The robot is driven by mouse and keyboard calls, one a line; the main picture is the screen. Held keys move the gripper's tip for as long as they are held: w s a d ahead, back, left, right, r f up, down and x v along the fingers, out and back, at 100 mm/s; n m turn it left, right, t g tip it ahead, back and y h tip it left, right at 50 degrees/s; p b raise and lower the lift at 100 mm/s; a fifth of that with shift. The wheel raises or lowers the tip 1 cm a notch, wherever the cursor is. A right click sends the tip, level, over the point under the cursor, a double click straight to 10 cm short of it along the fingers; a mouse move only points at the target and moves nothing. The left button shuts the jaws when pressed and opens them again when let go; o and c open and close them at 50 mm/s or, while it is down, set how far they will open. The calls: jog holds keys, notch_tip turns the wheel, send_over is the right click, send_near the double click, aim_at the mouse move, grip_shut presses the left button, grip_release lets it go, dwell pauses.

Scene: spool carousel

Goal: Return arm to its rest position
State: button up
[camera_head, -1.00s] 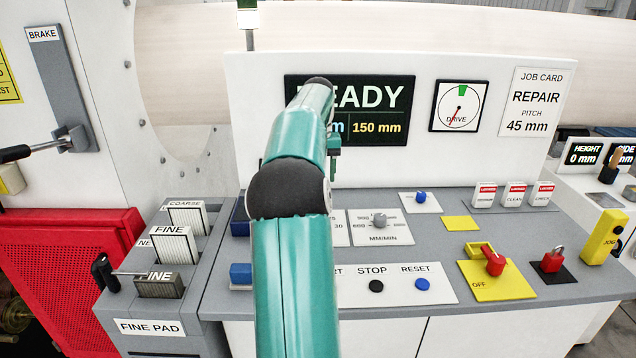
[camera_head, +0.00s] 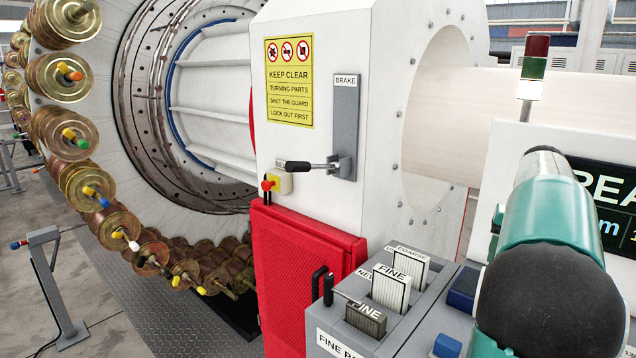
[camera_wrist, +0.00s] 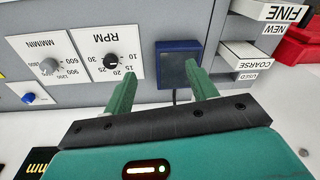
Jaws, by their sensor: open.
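My teal arm (camera_head: 548,225) shows at the right of the head view, raised beside the control desk. My gripper (camera_wrist: 162,82) is in the wrist view with its two green fingers apart and nothing between them. The fingers point toward the desk panel, which appears upside down there. A dark blue square pad (camera_wrist: 178,66) lies beyond the fingertips. The RPM knob (camera_wrist: 110,60) is to the left of it. In the head view the gripper itself is not visible behind the arm.
A fine-pad rack (camera_head: 380,300) stands left of the arm, with a red guard (camera_head: 300,275) beside it. A brake lever (camera_head: 310,166) sticks out from the white housing. The large spool carousel (camera_head: 90,150) fills the left. Grey floor lies at the lower left.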

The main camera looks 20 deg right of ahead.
jog(key=w+a+r+n+t, duration=0.15)
jog(key=a+n, duration=0.35)
jog(key=a, duration=2.3)
jog(key=s+a+f+n+t, duration=0.1)
jog(key=s+a+f, duration=0.3)
jog(key=a, duration=0.4)
jog(key=s+a+f+n+t, duration=0.2)
jog(key=s+a+f+n, duration=0.2)
jog(key=a, duration=0.5)
jog(key=shift+s+f+y, duration=0.15)
jog(key=shift+s+y, duration=0.15)
jog(key=shift+s, duration=0.4)
jog(key=shift+a, duration=0.1)
jog(key=shift+c, duration=0.5)
